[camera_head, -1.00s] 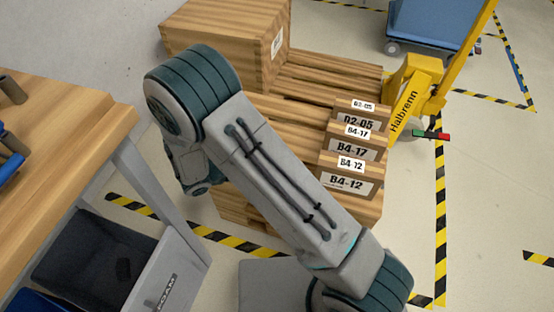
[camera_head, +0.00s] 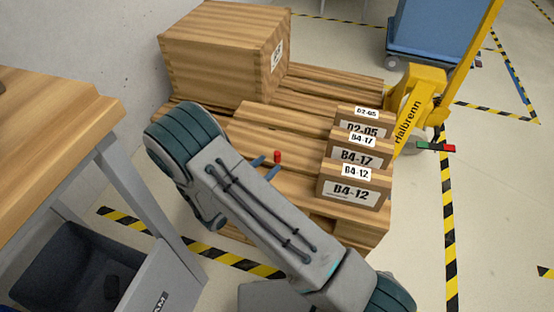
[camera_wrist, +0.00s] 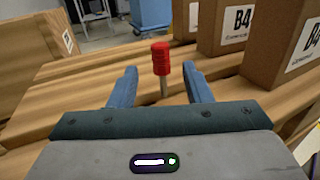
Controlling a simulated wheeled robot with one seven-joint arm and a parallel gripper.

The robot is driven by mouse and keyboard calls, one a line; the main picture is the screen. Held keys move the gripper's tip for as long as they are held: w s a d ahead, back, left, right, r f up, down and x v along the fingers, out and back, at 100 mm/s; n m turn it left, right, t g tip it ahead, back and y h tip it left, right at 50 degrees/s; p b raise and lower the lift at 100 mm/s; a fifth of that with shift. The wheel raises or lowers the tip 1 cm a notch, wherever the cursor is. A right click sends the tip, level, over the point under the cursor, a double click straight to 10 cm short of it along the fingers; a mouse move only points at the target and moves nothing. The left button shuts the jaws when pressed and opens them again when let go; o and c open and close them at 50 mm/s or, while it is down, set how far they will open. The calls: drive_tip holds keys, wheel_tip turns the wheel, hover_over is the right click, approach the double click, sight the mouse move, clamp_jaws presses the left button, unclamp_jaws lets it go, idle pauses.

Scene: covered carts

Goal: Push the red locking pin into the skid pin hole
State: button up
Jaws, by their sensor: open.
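The red locking pin (camera_head: 277,156) stands upright on the wooden skid (camera_head: 265,120), left of the labelled boxes. In the wrist view the pin (camera_wrist: 161,58) shows a ribbed red head above a bare metal shank. Part of the shank is exposed. The hole around its foot cannot be made out. My gripper (camera_head: 265,167) is open, its two blue fingers just left of the pin in the head view. In the wrist view my gripper (camera_wrist: 160,72) has one finger on each side of the pin's line, touching neither side. Whether the pin is between the fingertips or just beyond them is unclear.
Cartons labelled D2-05 (camera_head: 362,127), B4-17 (camera_head: 357,154) and B4-12 (camera_head: 350,190) stand close to the pin's right. A large wooden crate (camera_head: 215,62) sits at the skid's back left. A yellow pallet jack (camera_head: 418,95) is at the right. A workbench (camera_head: 50,130) stands at the left.

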sight(275, 157)
drive_tip(key=b+x, duration=0.1)
drive_tip(key=x, duration=0.1)
drive_tip(key=r+b+x, duration=0.1)
drive_tip(key=x, duration=0.2)
drive_tip(key=shift+w+d, duration=0.1)
drive_tip(key=shift+d, duration=0.05)
drive_tip(key=shift+r, duration=0.1)
clamp_jaws()
